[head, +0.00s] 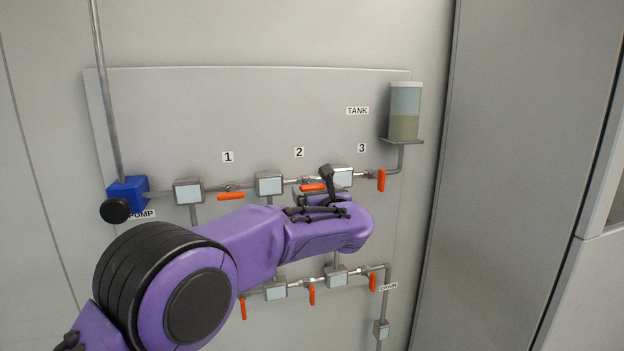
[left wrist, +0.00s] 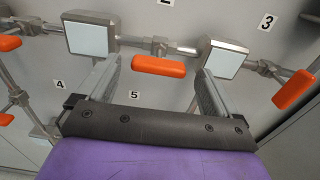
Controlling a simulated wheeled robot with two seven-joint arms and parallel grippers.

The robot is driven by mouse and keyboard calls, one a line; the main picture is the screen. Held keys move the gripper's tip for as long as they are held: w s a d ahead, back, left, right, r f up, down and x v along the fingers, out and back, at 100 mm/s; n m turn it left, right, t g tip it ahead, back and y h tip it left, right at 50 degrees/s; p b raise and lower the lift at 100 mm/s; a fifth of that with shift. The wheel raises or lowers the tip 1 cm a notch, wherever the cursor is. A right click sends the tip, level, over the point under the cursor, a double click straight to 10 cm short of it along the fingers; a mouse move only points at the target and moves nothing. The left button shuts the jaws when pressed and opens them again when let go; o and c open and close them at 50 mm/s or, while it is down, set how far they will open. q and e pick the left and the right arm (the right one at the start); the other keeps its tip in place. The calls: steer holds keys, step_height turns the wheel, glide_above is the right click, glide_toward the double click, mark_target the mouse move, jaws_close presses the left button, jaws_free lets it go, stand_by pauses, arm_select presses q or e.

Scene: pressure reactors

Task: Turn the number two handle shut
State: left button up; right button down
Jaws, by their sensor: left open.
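The number two handle (head: 313,187) is an orange lever lying along the horizontal pipe, below the label 2 (head: 299,152). In the left wrist view the handle (left wrist: 158,66) lies level on its valve, between two grey boxes. My left gripper (head: 322,186) is in front of it and hides part of the pipe. In the left wrist view the gripper (left wrist: 157,72) is open, with one finger on each side of the handle and a gap at both ends. I cannot tell whether the fingertips reach as far as the handle. My right gripper is not in view.
The number one handle (head: 231,196) lies along the pipe; the number three handle (head: 381,180) hangs down. Box sensors (head: 270,183) and (left wrist: 215,58) flank the number two valve. Lower handles (head: 312,296) hang below my arm. A tank (head: 404,112) stands on a shelf at the right.

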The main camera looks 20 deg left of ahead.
mark_target(314, 189)
arm_select(q)
steer(key=p+x, duration=0.1)
steer(key=x, duration=0.1)
steer(key=shift+w+a+r, duration=0.2)
steer(key=shift+a, duration=0.05)
steer(key=shift+w+a, duration=0.15)
steer(key=shift+w, duration=0.05)
steer(key=shift+w+f, duration=0.1)
steer(key=shift+f, duration=0.05)
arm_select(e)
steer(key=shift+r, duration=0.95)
arm_select(q)
steer(key=c, duration=1)
steer(key=shift+c, duration=0.2)
